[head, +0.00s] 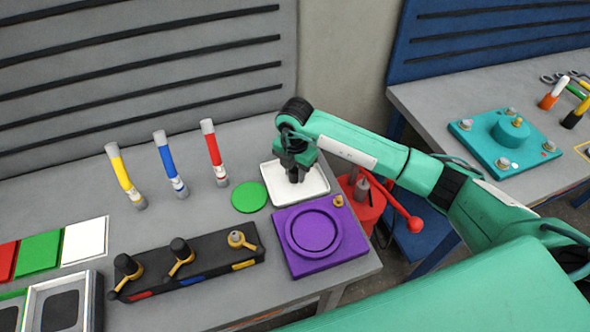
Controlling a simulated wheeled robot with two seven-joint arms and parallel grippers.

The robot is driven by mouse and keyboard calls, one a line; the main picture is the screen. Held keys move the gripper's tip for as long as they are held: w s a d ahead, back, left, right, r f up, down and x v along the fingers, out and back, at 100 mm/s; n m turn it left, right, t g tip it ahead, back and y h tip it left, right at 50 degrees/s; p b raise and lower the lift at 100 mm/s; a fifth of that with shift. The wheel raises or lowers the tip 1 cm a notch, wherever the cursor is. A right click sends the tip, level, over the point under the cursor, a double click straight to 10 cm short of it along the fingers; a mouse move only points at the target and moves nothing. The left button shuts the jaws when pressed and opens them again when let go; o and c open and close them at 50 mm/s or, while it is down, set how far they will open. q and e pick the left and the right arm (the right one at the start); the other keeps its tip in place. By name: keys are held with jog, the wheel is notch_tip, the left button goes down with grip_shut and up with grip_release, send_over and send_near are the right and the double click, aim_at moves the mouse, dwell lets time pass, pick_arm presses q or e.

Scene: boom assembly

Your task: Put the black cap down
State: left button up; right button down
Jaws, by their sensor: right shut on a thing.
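My right gripper (294,175) points down over the white tray (312,192) and is shut on the black cap. The cap is dark and hardly stands apart from the dark fingers, so whether it touches the tray cannot be told. On the black rack (215,268), two more black caps, a left one (125,263) and a middle one (179,247), sit at their yellow levers. The rack's right place (237,238) shows bare metal with no black cap. My left gripper is not in view.
A green disc (249,197) lies left of the tray. A purple block (330,252) with a round recess stands in front of it. A red stand with a lever (370,208) is to the right. Yellow (120,170), blue (166,157) and red (213,149) tubes stand behind.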

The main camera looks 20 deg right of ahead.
aim_at(295, 168)
jog(key=c, duration=1.1)
grip_release()
jog(key=shift+f, duration=0.1)
jog(key=shift+o, duration=0.2)
jog(key=shift+r, duration=0.65)
notch_tip(295, 168, up, 10)
jog(key=b, duration=0.2)
jog(key=shift+f+b, duration=0.2)
jog(key=shift+b, duration=0.1)
jog(key=shift+r, duration=0.75)
